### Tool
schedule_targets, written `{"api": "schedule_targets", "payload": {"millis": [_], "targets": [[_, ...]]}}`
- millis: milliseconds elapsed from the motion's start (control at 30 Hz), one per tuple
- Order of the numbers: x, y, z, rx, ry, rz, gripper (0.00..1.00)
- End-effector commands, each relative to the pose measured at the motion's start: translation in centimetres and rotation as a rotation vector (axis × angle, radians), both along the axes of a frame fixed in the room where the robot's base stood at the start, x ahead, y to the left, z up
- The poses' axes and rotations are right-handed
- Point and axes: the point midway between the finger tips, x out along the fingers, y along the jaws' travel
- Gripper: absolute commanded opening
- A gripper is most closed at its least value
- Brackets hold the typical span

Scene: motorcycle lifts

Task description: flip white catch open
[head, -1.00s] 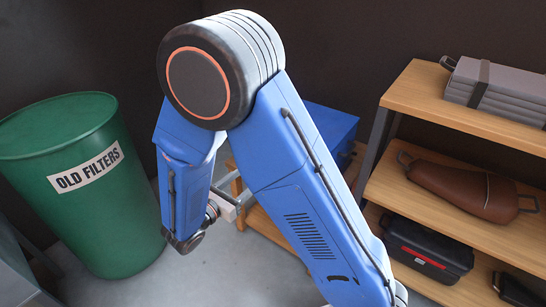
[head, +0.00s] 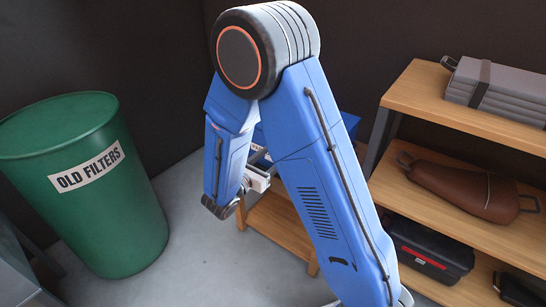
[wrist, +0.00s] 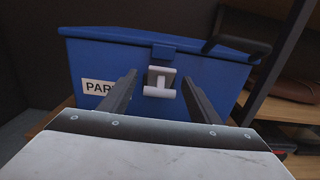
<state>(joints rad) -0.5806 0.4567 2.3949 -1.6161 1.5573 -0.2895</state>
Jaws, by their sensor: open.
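The white catch (wrist: 160,82) is on the front of a blue box (wrist: 215,78), just under a small blue tab at its lid. A label reading "PAR" (wrist: 97,93) is partly hidden by a finger. My gripper (wrist: 160,84) is open in the wrist view, one finger on each side of the catch in the picture; I cannot tell whether they touch it. In the head view, my arm hides most of the blue box (head: 351,124) and the catch.
The blue box stands on a low wooden bench (head: 283,235). A wooden shelf (head: 455,112) with a brown bag (head: 460,188) and a black case (head: 430,247) is at the right. A green "OLD FILTERS" drum (head: 95,215) is at the left, with clear floor between.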

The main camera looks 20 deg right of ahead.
Motion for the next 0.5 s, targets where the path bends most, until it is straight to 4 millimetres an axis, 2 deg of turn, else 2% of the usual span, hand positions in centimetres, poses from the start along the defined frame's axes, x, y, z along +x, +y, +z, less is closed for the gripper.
{"api": "schedule_targets", "payload": {"millis": [433, 500], "targets": [[0.44, -0.59, 0.00, 0.000, 0.000, 0.001, 0.57], [0.44, -0.58, 0.00, 0.000, 0.000, 0.001, 0.40]]}}
